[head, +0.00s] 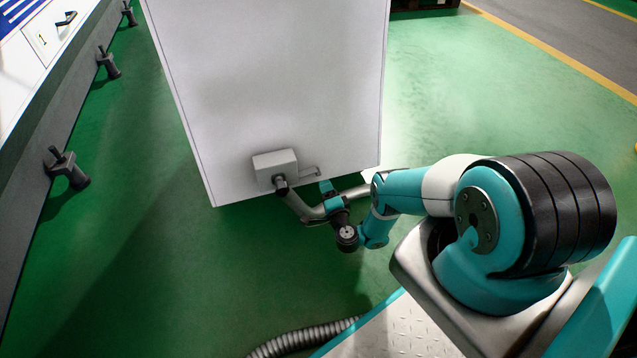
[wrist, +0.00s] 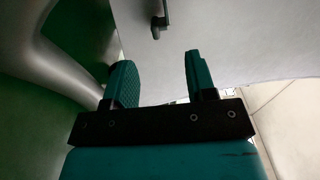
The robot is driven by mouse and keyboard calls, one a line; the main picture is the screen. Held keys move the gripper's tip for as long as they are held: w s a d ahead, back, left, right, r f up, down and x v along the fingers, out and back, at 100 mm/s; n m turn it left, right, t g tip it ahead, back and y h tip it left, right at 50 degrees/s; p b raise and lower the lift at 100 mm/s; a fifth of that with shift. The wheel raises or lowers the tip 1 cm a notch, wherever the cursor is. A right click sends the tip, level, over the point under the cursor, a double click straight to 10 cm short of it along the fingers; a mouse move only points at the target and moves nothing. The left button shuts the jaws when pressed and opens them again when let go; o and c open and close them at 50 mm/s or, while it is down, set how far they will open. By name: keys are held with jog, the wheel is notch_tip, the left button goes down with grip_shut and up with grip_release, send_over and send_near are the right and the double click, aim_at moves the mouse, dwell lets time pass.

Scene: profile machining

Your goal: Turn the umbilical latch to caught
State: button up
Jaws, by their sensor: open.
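The latch (head: 311,172) is a small grey cranked handle beside a grey box (head: 275,165) low on the white cabinet. In the wrist view a dark grey hooked handle, apparently the latch (wrist: 157,24), hangs on the pale panel beyond my fingertips. The grey umbilical hose (head: 295,205) plugs into the box and curves below it; a large grey curve, apparently this hose (wrist: 48,48), fills the wrist view's upper left. My gripper (head: 327,188) is just below and right of the latch. Its teal fingers (wrist: 158,75) are apart with nothing between them, short of the latch.
The white cabinet (head: 270,75) stands upright before my arm. The hose passes close to my gripper and wrist. A ribbed grey hose (head: 300,338) lies at the bottom. Green floor (head: 130,235) is clear between bench and cabinet.

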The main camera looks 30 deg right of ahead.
aim_at(318, 174)
jog(key=shift+b+x, duration=3.9)
jog(key=shift+b, duration=0.25)
jog(key=shift+a, duration=0.1)
jog(key=shift+c, duration=0.5)
grip_shut()
